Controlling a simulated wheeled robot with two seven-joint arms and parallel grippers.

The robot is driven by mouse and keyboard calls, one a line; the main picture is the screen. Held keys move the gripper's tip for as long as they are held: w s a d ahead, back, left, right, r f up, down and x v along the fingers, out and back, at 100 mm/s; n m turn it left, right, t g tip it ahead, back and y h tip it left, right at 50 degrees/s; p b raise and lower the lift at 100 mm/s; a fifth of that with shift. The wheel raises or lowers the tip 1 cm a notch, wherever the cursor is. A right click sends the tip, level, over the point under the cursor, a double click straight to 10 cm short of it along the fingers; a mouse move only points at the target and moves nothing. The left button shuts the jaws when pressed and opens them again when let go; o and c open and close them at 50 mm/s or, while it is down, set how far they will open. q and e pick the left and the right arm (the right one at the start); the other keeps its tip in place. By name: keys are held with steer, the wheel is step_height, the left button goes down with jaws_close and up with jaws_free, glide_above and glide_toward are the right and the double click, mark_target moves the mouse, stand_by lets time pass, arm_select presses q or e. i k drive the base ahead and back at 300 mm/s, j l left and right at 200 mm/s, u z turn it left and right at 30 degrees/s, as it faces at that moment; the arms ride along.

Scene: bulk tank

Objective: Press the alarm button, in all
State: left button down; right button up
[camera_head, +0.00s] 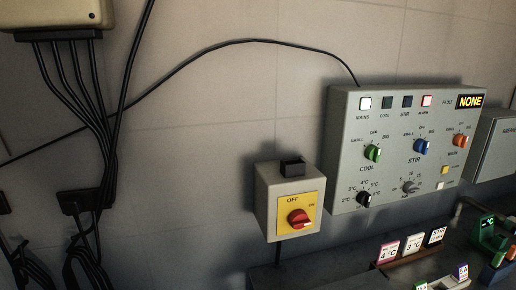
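The grey control panel (345,150) is on the wall at the right. Its top row has a lit white mains lamp (365,103), dark cool (385,102) and stir (407,101) lamps, and a lit pinkish-red lamp labelled alarm (426,101). Neither of my grippers is in view.
A grey switch box (270,215) with a red rotary knob (300,218) is left of the panel. Below the panel, a dark surface holds temperature cards (388,251) and a green device (488,235). Black cables (95,110) hang at the left.

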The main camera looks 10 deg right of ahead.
mark_target(444, 169)
steer(key=k+z, duration=0.1)
steer(key=z, duration=1.15)
